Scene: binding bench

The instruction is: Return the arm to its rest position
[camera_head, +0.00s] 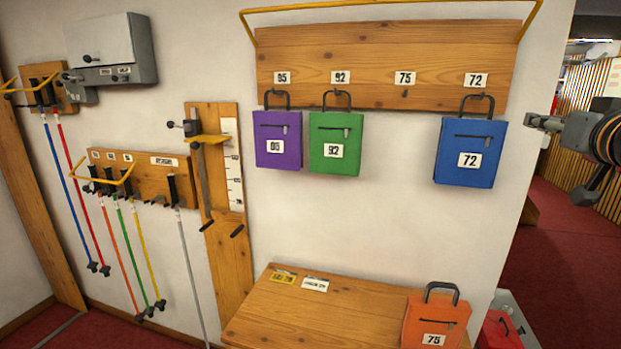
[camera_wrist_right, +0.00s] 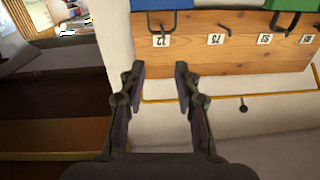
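My right gripper (camera_head: 562,160) is at the right edge of the head view, to the right of the bag rack and clear of it. In the right wrist view the two fingers (camera_wrist_right: 159,72) stand apart with nothing between them, so it is open and empty. That view shows the rack upside down beyond the fingers. My left gripper is not in view.
A wooden rack (camera_head: 380,55) holds purple (camera_head: 278,138), green (camera_head: 336,142) and blue (camera_head: 470,152) bags; peg 75 (camera_head: 404,94) is empty. An orange bag (camera_head: 435,322) stands on the wooden bench (camera_head: 300,315). Poles hang at left. A yellow rail (camera_head: 390,5) borders the rack.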

